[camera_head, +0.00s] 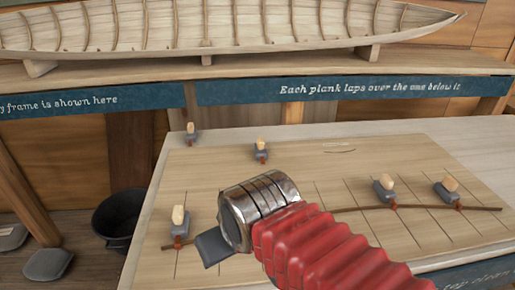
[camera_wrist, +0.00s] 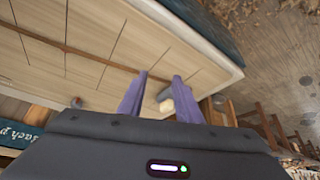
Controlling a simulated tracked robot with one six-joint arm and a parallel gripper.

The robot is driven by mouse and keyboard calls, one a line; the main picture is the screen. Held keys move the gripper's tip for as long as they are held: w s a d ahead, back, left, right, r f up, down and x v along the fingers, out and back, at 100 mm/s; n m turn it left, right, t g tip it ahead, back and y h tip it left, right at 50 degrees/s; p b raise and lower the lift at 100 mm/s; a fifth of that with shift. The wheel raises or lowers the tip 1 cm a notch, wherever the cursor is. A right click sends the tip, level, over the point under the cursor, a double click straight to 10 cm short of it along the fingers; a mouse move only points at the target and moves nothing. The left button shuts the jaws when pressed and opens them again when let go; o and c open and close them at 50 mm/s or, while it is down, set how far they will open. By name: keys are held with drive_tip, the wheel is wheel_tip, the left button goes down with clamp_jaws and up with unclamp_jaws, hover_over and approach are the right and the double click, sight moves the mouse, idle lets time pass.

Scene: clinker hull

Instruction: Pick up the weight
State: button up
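Several small grey weights with pale wooden knobs are on the tabletop in the head view. One weight (camera_head: 180,228) is at the front left, just left of my gripper (camera_head: 212,248). Two others, a weight (camera_head: 385,189) and a weight (camera_head: 447,190), are at the right along a thin brown batten (camera_head: 350,209). Two more, a weight (camera_head: 190,133) and a weight (camera_head: 262,152), are farther back. In the wrist view, my two purple fingers stand apart, and a pale-knobbed weight (camera_wrist: 166,101) shows in the gap between them. I cannot tell whether they touch it.
The pale board (camera_head: 300,175) with ruled lines lies on the table. A model hull (camera_head: 220,30) stands on a shelf behind, above a blue lettered strip (camera_head: 350,88). A black bucket (camera_head: 118,214) is on the floor at the left. The table's back right is clear.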

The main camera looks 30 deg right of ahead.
drive_tip(key=o, duration=0.3)
drive_tip(key=shift+w+d+r, duration=0.1)
drive_tip(key=shift+w+r, duration=0.1)
drive_tip(key=o, duration=0.3)
drive_tip(key=w+d+r+m, duration=0.1)
drive_tip(key=w+d+r, duration=0.3)
drive_tip(key=w, duration=0.5)
drive_tip(key=shift+d+r+h, duration=0.15)
drive_tip(key=shift+r+h, duration=0.15)
drive_tip(key=shift+r, duration=0.4)
drive_tip(key=m+g+h, duration=0.1)
drive_tip(key=m, duration=0.3)
hover_over(261, 140)
drive_tip(key=s+a, duration=0.2)
drive_tip(key=s, duration=0.2)
drive_tip(key=f, duration=0.1)
drive_tip(key=shift+s+f, duration=0.15)
drive_tip(key=shift+f, duration=0.05)
drive_tip(key=shift+g, duration=0.3)
drive_tip(key=shift+x, duration=4.3)
